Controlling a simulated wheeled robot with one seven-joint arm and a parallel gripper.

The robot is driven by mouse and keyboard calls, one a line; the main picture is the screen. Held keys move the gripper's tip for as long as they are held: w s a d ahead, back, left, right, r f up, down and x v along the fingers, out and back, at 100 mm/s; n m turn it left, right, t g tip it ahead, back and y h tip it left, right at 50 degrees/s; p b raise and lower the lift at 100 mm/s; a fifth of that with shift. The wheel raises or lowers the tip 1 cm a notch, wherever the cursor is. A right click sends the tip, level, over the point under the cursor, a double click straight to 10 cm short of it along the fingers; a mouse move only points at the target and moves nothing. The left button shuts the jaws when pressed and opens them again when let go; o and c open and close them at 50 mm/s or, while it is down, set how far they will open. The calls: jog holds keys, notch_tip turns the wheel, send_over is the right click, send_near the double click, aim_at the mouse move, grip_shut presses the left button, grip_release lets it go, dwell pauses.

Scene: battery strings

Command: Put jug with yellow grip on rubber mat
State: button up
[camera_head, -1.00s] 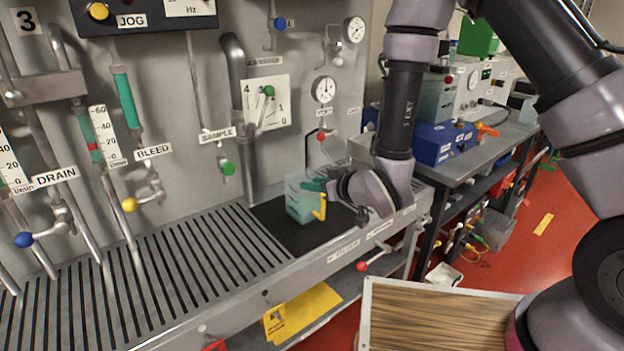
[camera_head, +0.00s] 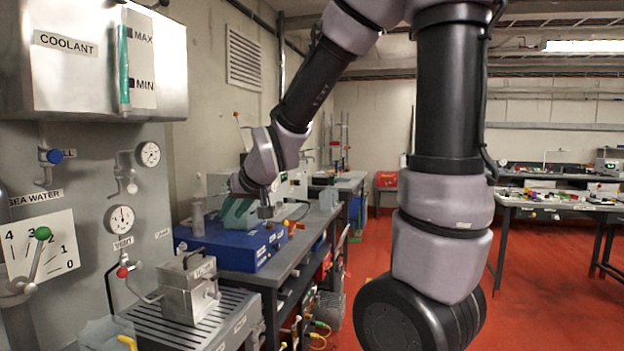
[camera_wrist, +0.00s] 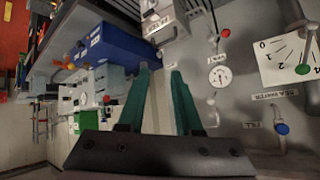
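The jug (camera_head: 103,333), pale and translucent with a yellow grip (camera_head: 127,342), shows only its upper part at the bottom left edge of the head view. The rubber mat and the jug's base are out of the frame, so I cannot see now what the jug stands on.
A metal box with a top handle (camera_head: 190,286) stands on the slatted bench right of the jug. The blue case (camera_head: 236,246) lies on the bench beyond. The panel with gauges and valves (camera_head: 85,220) rises at the left.

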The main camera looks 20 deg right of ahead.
jog(key=s+d+r+m, duration=0.1)
jog(key=s+d+r, duration=0.2)
jog(key=s, duration=0.3)
jog(key=s+d+r+m+g+h, duration=0.1)
jog(key=s+d+r+m, duration=0.1)
jog(key=s+d, duration=0.3)
jog(key=s+d+r+m+g, duration=0.1)
jog(key=s+d+r+m, duration=0.1)
jog(key=s+d+r, duration=0.2)
jog(key=s, duration=0.2)
jog(key=shift+s+d, duration=0.2)
jog(key=shift+s, duration=0.2)
jog(key=shift+r, duration=0.1)
